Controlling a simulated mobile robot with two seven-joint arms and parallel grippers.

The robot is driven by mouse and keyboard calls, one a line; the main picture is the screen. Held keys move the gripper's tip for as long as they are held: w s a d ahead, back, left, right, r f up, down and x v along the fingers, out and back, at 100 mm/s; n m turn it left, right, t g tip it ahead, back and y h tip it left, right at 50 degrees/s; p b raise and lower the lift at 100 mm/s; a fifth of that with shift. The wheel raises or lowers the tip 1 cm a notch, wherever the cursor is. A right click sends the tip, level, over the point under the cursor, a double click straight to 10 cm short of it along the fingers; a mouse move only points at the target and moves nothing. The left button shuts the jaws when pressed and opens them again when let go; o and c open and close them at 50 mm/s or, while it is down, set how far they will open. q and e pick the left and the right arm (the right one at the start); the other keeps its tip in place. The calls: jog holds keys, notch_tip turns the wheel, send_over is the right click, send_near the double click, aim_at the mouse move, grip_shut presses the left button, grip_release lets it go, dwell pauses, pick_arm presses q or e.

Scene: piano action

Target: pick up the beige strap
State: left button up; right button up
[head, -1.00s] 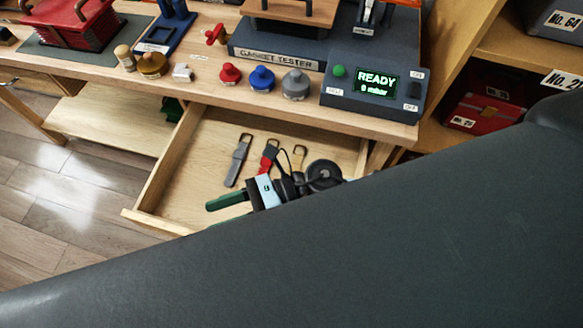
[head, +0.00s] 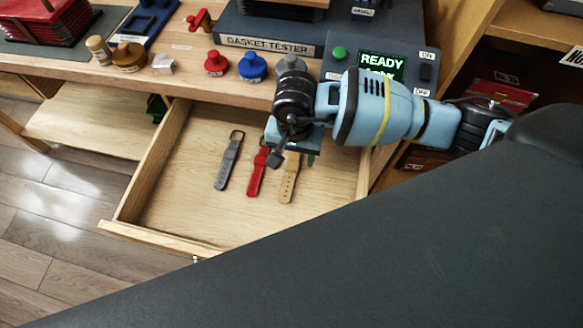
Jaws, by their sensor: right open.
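The beige strap (head: 289,184) lies in the open wooden drawer (head: 185,205), the rightmost of three straps. Its upper end is hidden under my right gripper (head: 294,153). The gripper hangs above that end, pointing down, open, with nothing seen between its fingers. Its fingers are mostly hidden by its own body, and I cannot tell its height above the strap. A red strap (head: 257,172) lies just left of the beige one, and a grey strap (head: 228,165) lies further left. My left gripper is not in view.
The drawer's left wall (head: 150,165) and front edge (head: 165,240) bound the space. Above it, the worktop holds the gasket tester (head: 262,43) and red (head: 216,64) and blue (head: 252,67) knobbed pieces. The drawer floor left of the straps is clear.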

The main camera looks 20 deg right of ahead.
aim_at(290, 174)
jog(key=shift+w+a+f, duration=0.1)
jog(key=shift+a+f, duration=0.1)
jog(key=shift+f, duration=1.8)
jog(key=shift+w+a+f, duration=0.1)
jog(key=shift+a+f, duration=0.1)
jog(key=shift+f, duration=1.75)
jog(key=shift+c, duration=0.3)
jog(key=c, duration=1)
